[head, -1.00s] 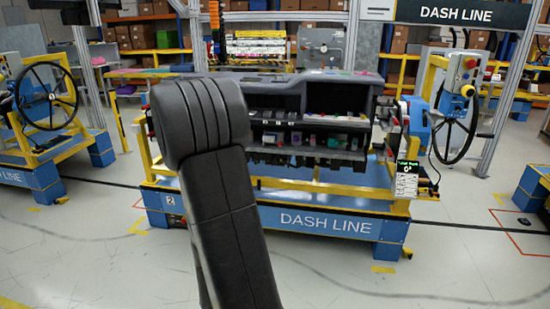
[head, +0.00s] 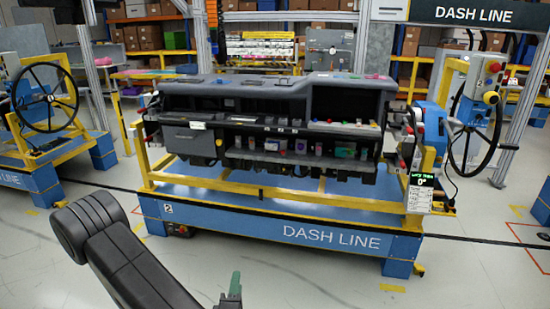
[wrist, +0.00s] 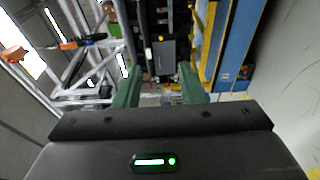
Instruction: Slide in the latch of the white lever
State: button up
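The grey and black dashboard module (head: 255,95) rests on its yellow and blue stand in the head view, with open compartments facing me. A small white mark (head: 197,125) shows at its left compartment; I cannot tell if it is the white lever. The lever and its latch are too small to make out. My gripper (head: 232,292) is low at the bottom of the head view, in front of the stand and apart from the module. In the wrist view my gripper (wrist: 160,78) has its two green fingers spread, with nothing visibly held between them.
The blue stand base (head: 270,225) runs across the front, with a yellow rail (head: 280,203) above it. A steering wheel (head: 475,130) and a unit with a small display (head: 422,180) stand at the right. Another wheel (head: 45,97) is at the left. Floor in front is clear.

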aim_at(270, 147)
jog(key=i+l, duration=0.15)
jog(key=i, duration=0.35)
jog(key=i+l+u, duration=0.15)
jog(key=i, duration=0.3)
jog(key=i+l, duration=0.25)
jog(key=i, duration=0.25)
jog(key=i+l+u, duration=0.15)
jog(key=i, duration=0.35)
jog(key=i+l, duration=0.35)
jog(key=i+u, duration=0.05)
jog(key=i, duration=0.05)
